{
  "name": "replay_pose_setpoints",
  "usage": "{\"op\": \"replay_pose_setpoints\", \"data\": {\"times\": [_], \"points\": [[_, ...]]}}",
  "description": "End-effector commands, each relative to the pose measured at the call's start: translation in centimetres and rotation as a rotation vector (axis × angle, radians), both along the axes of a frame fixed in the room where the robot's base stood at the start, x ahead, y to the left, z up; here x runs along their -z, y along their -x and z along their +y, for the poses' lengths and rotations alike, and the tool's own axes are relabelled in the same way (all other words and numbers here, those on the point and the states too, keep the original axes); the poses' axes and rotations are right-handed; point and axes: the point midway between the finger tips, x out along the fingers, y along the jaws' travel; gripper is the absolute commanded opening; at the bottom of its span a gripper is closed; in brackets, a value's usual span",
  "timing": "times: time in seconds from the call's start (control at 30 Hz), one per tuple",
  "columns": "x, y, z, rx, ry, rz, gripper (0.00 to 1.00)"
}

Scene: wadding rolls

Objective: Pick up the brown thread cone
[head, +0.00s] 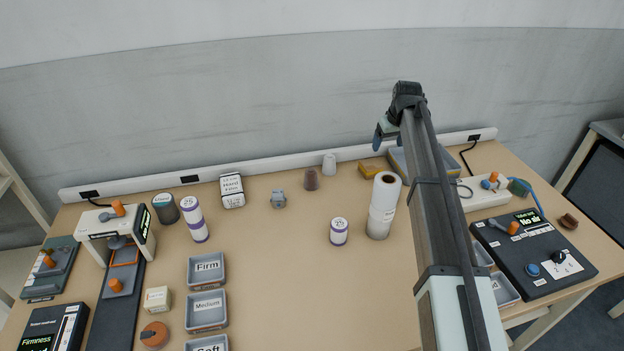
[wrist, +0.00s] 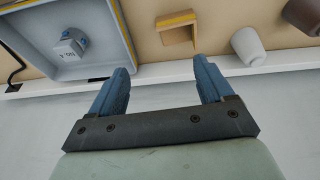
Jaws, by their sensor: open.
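The brown thread cone (head: 311,180) stands upright near the back of the table in the head view, just left of a white cone (head: 329,165). In the wrist view the brown cone (wrist: 304,14) is cut off at the upper right corner, beyond the white cone (wrist: 249,46). My gripper (head: 379,137) is raised at the back of the table, to the right of both cones. In the wrist view its two blue fingers (wrist: 163,72) are spread apart with nothing between them.
A tall white roll (head: 383,205) and a purple-banded roll (head: 339,232) stand in front. A white rail (head: 255,172) runs along the back. The table's middle is mostly clear.

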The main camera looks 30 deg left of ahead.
Motion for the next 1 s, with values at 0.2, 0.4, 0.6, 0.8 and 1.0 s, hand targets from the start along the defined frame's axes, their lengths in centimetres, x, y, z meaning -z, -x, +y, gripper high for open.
{"op": "replay_pose_setpoints", "data": {"times": [0.2, 0.4, 0.6, 0.8, 1.0], "points": [[-1.7, 7.9, 9.9, -0.27, 0.062, 0.056, 0.8], [-2.8, 13.6, 15.3, -0.451, 0.103, 0.092, 0.8], [-3.3, 16.1, 17.4, -0.528, 0.121, 0.108, 0.8], [-2.0, 16.3, 17.7, -0.535, 0.124, 0.111, 0.8], [1.0, 16.2, 18.1, -0.533, 0.124, 0.111, 0.8]]}}
